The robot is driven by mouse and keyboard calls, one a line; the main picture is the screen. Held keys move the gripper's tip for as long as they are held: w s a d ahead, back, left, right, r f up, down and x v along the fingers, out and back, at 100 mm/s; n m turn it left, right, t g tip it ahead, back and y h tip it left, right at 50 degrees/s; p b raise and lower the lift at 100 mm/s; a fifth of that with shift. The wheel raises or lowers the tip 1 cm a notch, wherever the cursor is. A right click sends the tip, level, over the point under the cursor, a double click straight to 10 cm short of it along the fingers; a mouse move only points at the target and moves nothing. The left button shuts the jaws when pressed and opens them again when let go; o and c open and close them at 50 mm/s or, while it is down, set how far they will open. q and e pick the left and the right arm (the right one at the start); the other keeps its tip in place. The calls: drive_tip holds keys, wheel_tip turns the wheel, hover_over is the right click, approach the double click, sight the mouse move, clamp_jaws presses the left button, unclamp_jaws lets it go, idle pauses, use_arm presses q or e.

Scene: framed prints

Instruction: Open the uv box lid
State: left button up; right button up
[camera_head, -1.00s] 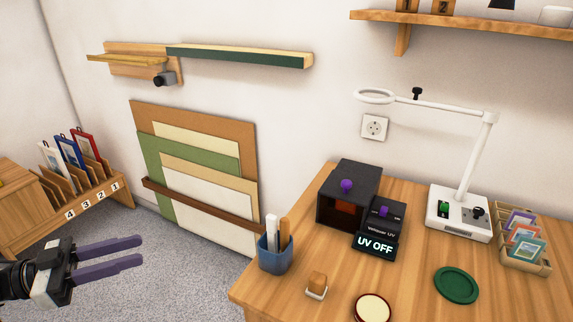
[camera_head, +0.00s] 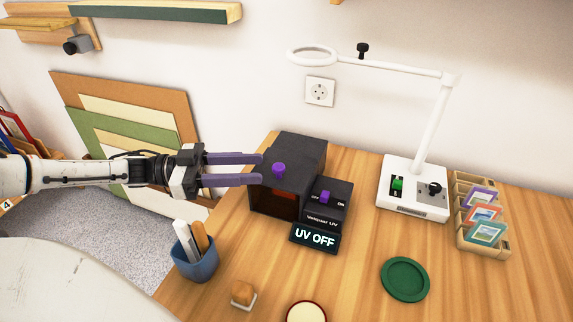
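The UV box (camera_head: 303,152) is a dark box on the wooden table, with a purple knob (camera_head: 279,170) on its top and a reddish inside showing at its front. Nothing is between the fingers. I cannot tell whether the fingertips touch the box. My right gripper is not in view.
A blue cup (camera_head: 196,262) with pens stands in front of the box. A white magnifier lamp (camera_head: 413,185) stands to the right, beside a wooden rack (camera_head: 482,238) of small frames. A green round dish (camera_head: 405,279) lies at front right. Boards lean on the wall at left.

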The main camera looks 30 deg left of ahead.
sight(279, 166)
use_arm(q)
drive_tip(key=x, duration=0.6)
drive_tip(key=shift+w+d, duration=0.25)
drive_tip(key=shift+d, duration=0.05)
drive_tip(key=shift+c, duration=0.3)
drive_tip(key=shift+a, duration=0.1)
clamp_jaws()
